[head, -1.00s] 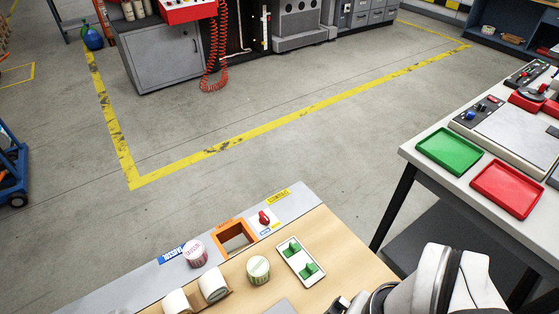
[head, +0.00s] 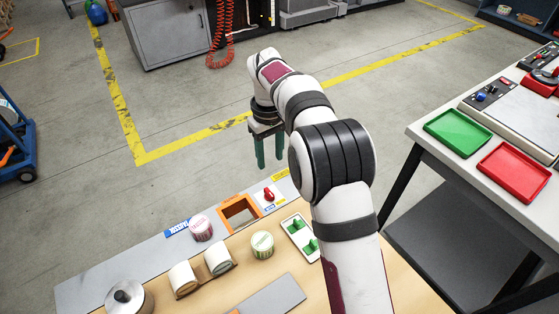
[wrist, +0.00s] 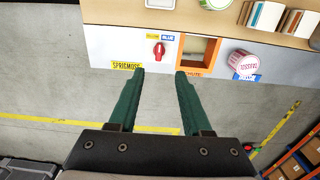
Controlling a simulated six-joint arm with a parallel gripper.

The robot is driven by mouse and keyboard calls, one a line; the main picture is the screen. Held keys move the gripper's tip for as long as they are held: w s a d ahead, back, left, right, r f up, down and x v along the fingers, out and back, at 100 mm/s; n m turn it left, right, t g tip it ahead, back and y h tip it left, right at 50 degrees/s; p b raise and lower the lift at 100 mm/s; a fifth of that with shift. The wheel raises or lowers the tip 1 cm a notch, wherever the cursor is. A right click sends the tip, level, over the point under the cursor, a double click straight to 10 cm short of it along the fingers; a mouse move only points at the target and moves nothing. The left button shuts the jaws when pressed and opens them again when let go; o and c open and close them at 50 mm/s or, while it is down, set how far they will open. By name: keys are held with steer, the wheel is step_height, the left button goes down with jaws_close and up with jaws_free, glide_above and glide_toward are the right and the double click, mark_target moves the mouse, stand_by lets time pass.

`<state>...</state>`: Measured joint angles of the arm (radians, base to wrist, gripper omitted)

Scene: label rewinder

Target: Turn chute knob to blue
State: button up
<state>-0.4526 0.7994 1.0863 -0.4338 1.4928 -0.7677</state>
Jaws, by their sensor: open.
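The red chute knob (head: 269,194) sits on a white plate beside the orange-framed chute opening (head: 240,212). In the wrist view the knob (wrist: 160,49) has a yellow label (wrist: 152,37) and a blue label (wrist: 168,38) side by side just above it. Its handle looks roughly upright there; I cannot tell which label it points to. My gripper (head: 270,160) is open and empty, with green fingers pointing down beyond the bench's far edge. In the wrist view the fingertips (wrist: 160,73) lie either side of the knob's line, apart from it.
A pink-and-white label roll (head: 202,228) stands left of the chute. A green-and-white roll (head: 262,244) and a white plate with green switches (head: 299,238) stand nearer. A side table with a green tray (head: 458,133) and a red tray (head: 513,172) is at right.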

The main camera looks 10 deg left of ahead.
mark_target(271, 196)
step_height(271, 196, down, 16)
steer(key=shift+r, duration=0.2)
jaws_close()
